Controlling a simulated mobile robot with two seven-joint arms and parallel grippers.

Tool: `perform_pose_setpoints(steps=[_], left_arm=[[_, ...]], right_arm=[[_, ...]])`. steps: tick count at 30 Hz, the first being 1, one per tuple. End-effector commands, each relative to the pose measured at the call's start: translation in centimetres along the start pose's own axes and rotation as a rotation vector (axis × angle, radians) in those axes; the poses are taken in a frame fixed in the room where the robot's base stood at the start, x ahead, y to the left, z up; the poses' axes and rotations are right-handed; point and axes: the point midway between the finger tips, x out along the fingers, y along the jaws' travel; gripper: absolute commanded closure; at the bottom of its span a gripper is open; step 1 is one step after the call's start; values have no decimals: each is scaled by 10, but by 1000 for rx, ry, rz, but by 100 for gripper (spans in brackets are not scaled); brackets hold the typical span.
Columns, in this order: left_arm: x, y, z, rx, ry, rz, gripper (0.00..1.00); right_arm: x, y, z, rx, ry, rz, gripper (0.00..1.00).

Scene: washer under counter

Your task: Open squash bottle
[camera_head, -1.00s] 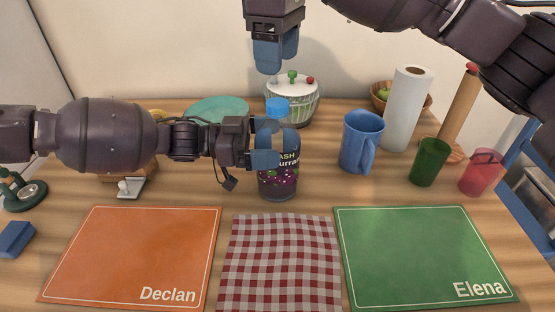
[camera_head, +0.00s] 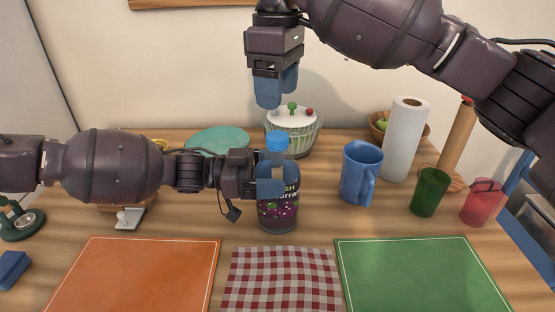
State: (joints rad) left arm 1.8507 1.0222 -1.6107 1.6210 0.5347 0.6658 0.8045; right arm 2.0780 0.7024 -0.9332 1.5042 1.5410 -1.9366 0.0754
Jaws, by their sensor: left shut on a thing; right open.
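The squash bottle (camera_head: 280,214) stands upright on the wooden table, dark purple with a printed label. Its blue cap (camera_head: 277,142) is on top. My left gripper (camera_head: 272,182) comes in from the left and is shut on the bottle's upper body, hiding part of the label. My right gripper (camera_head: 272,92) hangs above the cap, fingers pointing down, open and empty. A clear gap lies between its fingertips and the cap.
A salad spinner (camera_head: 305,134) stands behind the bottle. A blue jug (camera_head: 357,172), paper towel roll (camera_head: 404,140), green cup (camera_head: 430,191) and red cup (camera_head: 483,202) stand to the right. Orange (camera_head: 140,275) and green (camera_head: 420,275) placemats and a checked cloth (camera_head: 281,280) lie in front.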

Motion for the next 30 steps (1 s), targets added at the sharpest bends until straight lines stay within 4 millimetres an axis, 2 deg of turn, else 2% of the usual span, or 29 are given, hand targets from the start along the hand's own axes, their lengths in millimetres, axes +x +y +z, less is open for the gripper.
perform_pose_setpoints(steps=[5,8,30], left_arm=[[0,0,0,0,0,0,84],[0,0,0,0,0,0,84],[0,0,1,0,-1,0,84]], right_arm=[[0,0,0,48,0,0,39],[0,0,0,137,0,0,39],[0,0,0,1186,1,1,39]])
